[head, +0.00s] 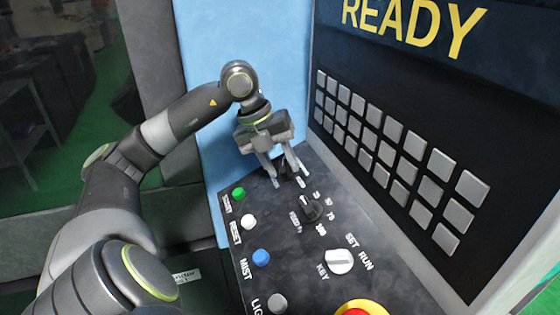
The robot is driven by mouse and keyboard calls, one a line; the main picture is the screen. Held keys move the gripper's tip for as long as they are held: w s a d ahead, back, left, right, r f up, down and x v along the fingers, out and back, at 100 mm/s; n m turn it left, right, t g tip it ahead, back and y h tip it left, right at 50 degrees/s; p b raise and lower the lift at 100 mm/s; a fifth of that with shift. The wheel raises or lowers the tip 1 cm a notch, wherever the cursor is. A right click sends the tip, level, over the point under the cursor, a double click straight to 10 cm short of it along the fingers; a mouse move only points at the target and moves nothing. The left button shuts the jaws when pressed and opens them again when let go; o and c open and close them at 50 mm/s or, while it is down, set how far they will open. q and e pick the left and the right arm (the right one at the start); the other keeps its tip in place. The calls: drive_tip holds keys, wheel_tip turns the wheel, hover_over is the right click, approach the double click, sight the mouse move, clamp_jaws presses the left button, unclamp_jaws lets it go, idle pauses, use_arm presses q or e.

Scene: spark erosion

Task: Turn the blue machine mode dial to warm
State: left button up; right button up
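The blue machine (230,45) stands behind a sloping dark control panel (285,228). A dark dial (287,170) near the panel's far end is mostly hidden by my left gripper; its label and pointer cannot be read, so I cannot tell its setting. My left gripper (288,181) comes down over this dial with its two fingers apart, one on each side. I cannot tell whether the fingers touch it. My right gripper is not in view.
A black feed dial (312,210) sits close in front of the gripper. Nearby are a green button (238,194), a white button (249,222), a blue button (261,257), a silver key switch (338,261) and a red-yellow stop button (362,308). A grey keypad (400,158) rises at right.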

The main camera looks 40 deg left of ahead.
use_arm(q)
drive_tip(key=shift+c, duration=0.5)
clamp_jaws()
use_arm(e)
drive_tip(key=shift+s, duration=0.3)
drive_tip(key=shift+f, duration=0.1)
